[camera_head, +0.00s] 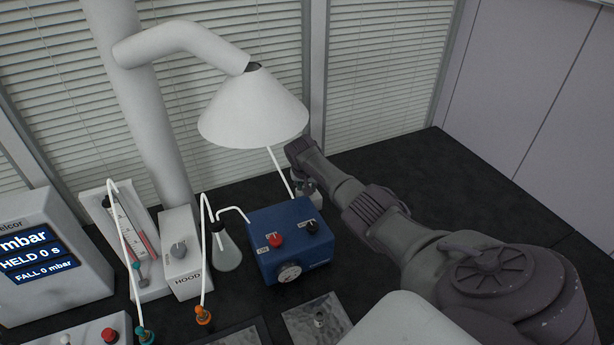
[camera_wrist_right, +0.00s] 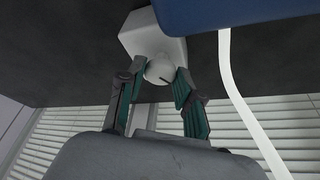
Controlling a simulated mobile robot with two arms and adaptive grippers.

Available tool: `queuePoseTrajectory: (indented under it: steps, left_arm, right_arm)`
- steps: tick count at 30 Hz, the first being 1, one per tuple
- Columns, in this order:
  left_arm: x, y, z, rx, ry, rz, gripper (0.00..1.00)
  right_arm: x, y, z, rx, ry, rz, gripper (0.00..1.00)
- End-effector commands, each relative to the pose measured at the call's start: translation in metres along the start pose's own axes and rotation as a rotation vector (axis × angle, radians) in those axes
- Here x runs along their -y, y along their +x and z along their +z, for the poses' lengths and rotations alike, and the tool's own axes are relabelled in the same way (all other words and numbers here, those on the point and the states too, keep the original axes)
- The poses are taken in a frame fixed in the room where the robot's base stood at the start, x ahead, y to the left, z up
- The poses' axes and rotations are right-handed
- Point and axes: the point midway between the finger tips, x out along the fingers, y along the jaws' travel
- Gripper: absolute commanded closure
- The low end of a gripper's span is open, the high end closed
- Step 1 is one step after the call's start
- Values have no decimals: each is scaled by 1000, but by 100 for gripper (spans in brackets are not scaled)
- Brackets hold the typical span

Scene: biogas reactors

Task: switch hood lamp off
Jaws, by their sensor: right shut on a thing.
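My right gripper (camera_head: 306,180) reaches in from the right, behind the blue box and beside the hood. In the right wrist view its two teal-padded fingers (camera_wrist_right: 160,78) are closed on a round white knob (camera_wrist_right: 159,68) with a dark mark. The knob sits on a small white box (camera_wrist_right: 143,36); in the head view that box (camera_head: 314,197) is mostly hidden behind the blue box and my gripper. The white cone-shaped hood (camera_head: 252,112) hangs from a thick white pipe. A white box labelled HOOD (camera_head: 186,281) with a grey knob (camera_head: 179,250) stands further left. My left gripper is not in view.
A blue box (camera_head: 291,245) with red and black knobs and a gauge stands in front of my right gripper. A flask (camera_head: 226,252) with tubing and a pressure display (camera_head: 40,255) stand left. The black bench (camera_head: 400,175) is clear at the back right.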

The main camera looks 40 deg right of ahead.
Motion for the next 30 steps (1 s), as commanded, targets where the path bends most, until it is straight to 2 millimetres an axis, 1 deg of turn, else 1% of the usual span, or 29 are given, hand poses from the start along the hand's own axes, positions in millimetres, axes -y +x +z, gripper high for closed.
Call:
queuePoseTrajectory:
  steps: [9,15,22,30]
  left_arm:
    - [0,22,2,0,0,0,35]
    - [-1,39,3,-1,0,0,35]
    - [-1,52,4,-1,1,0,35]
    - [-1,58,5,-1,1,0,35]
  right_arm:
    - [4,4,2,2,270,108,100]
    - [5,5,1,1,405,165,100]
    - [4,4,0,1,507,210,100]
    - [4,2,0,2,558,230,100]
